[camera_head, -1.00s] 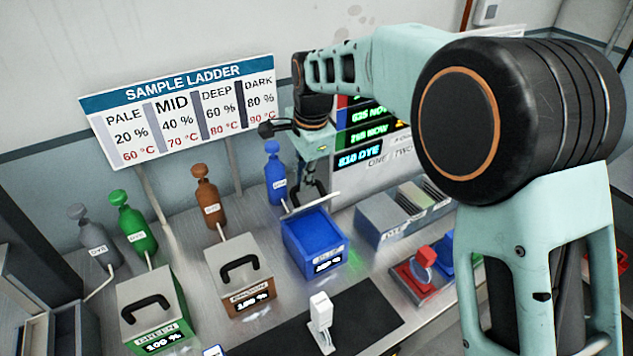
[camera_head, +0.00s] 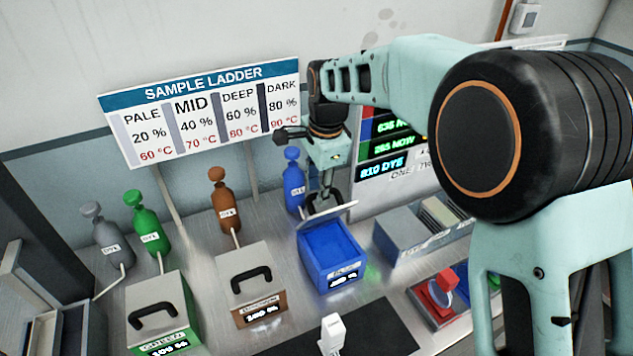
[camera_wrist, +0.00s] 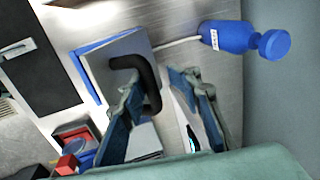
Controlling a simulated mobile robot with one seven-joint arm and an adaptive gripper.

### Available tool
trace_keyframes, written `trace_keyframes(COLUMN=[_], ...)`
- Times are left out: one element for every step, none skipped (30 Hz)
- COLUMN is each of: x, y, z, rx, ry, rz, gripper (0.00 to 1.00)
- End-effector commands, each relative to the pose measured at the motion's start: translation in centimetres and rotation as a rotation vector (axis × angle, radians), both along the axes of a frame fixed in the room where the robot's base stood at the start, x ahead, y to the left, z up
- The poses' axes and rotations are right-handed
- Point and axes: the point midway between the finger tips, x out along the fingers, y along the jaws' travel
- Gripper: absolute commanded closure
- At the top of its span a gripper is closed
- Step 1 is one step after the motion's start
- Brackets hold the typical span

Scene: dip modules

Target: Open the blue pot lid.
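The blue pot (camera_head: 328,270) stands on the bench with its blue interior showing. Its grey lid (camera_head: 340,212) is raised and tilted up along the pot's back edge. My gripper (camera_head: 325,197) is behind the lid, its fingertips partly hidden by it. In the wrist view, the lid (camera_wrist: 98,65) shows its outer face with a black loop handle (camera_wrist: 152,82). My gripper's two fingers (camera_wrist: 168,95) are spread apart. One finger overlaps the handle in the picture; whether it touches cannot be told.
A blue dye bottle (camera_head: 293,182) stands close behind the pot. The brown pot's lid (camera_head: 243,272) and green pot's lid (camera_head: 158,300) are closed. A grey rack (camera_head: 405,245) and a red block (camera_head: 440,287) are to the right. A black mat (camera_head: 385,325) lies in front.

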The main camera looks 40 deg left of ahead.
Motion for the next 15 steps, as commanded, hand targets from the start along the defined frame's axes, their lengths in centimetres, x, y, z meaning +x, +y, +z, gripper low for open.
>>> trace_keyframes(x=[0.1,0.1,0.2,0.2,0.3,0.4,0.5,0.6,0.7,0.7,0.8,0.9,1.0,1.0,1.1], y=[0.1,0.2,0.3,0.5,0.6,0.8,0.9,1.1,1.2,1.4,1.5,1.7,1.8,1.9,2.1], z=[0.2,0.4,0.7,0.9,1.1,1.3,1.4,1.6,1.8,1.9,2.1,2.3,2.4,2.5,2.7], rx=[0.001,0.002,0.002,0.003,0.003,0.003,0.003,0.003,0.002,0.003,0.004,0.004,0.003,0.003,0.004], ry=[0.000,-0.001,-0.001,-0.001,-0.001,-0.001,-0.001,-0.001,-0.002,-0.003,-0.003,-0.003,-0.003,-0.003,-0.003], rz=[0.000,0.000,0.000,0.000,0.000,0.000,0.000,0.000,0.000,0.000,0.000,0.000,0.000,0.000,0.000], gripper=[0.71,0.71,0.71,0.71,0.71,0.71,0.71,0.71,0.71,0.71,0.71,0.71,0.71,0.71,0.71])
